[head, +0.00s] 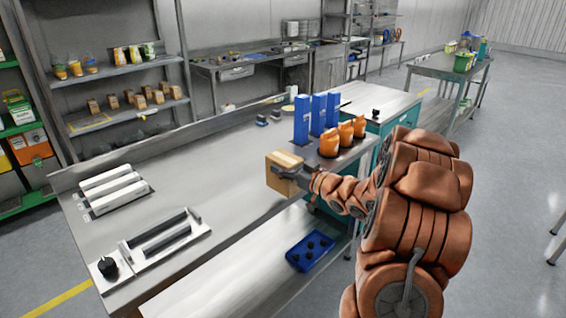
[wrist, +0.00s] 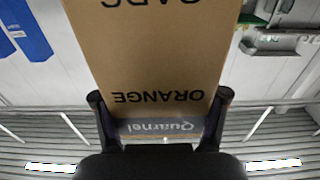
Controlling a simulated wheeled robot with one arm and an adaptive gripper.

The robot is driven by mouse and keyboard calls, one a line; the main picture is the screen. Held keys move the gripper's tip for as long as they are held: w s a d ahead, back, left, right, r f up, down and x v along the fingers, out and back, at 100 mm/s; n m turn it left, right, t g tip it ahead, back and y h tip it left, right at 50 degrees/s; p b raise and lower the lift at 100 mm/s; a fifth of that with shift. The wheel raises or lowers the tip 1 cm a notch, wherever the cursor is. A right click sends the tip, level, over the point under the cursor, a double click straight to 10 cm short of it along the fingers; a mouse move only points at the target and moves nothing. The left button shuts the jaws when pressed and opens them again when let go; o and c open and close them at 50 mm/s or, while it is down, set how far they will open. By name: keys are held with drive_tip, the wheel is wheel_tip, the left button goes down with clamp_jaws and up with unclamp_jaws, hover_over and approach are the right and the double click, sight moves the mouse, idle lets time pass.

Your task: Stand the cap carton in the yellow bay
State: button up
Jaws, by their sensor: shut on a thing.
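The cap carton (head: 284,170) is a brown box in my gripper (head: 302,179), held above the right end of the steel bench. In the wrist view the carton (wrist: 150,50) fills the upper middle, with upside-down lettering including "ORANGE". The fingers of my gripper (wrist: 160,105) close on its two sides. A yellow-outlined patch (head: 88,123), which looks like the yellow bay, is at the left of the lower wall shelf. It looks empty and is well apart from the carton.
Several small brown boxes (head: 139,101) stand on that shelf to the right of the patch. Blue holders (head: 301,120) and orange bottles (head: 330,143) stand on the bench behind the carton. White bars (head: 110,187) lie at the bench's left. The middle of the bench (head: 205,165) is clear.

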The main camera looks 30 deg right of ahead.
drive_tip(key=s+a, duration=0.1)
drive_tip(key=s, duration=0.2)
drive_tip(key=s+a+b, duration=0.1)
drive_tip(key=s, duration=0.1)
drive_tip(key=s+a+r, duration=0.1)
drive_tip(key=s, duration=0.2)
drive_tip(key=shift+s+a, duration=0.3)
drive_tip(key=shift+w, duration=0.1)
